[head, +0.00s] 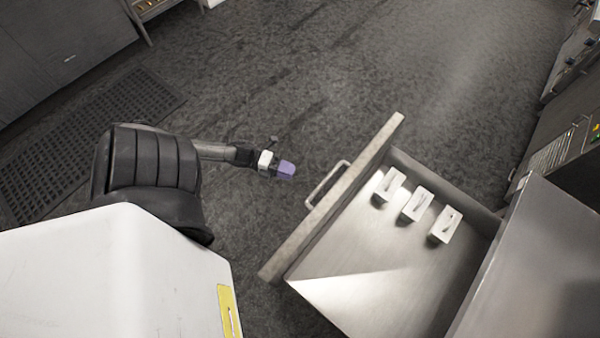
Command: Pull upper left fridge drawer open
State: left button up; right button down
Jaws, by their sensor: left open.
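The fridge drawer (385,275) is pulled out at the lower right in the head view. Its front panel (335,195) faces left and carries a pale bar handle (327,185). Three small white boxes lie inside near the upper side wall; one is the middle box (416,204). My left gripper (287,170), with purple fingertips, is open and empty. It is left of the handle in the picture, with a visible gap. My right gripper is not in view.
A metal counter top (540,270) is at the lower right, beside the drawer. Kitchen appliances (570,130) line the right edge. A dark floor mat (95,135) lies at the left, below grey cabinets (65,45). The floor beyond the drawer is clear.

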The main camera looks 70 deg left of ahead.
pick_arm(q)
jog(key=shift+v, duration=0.8)
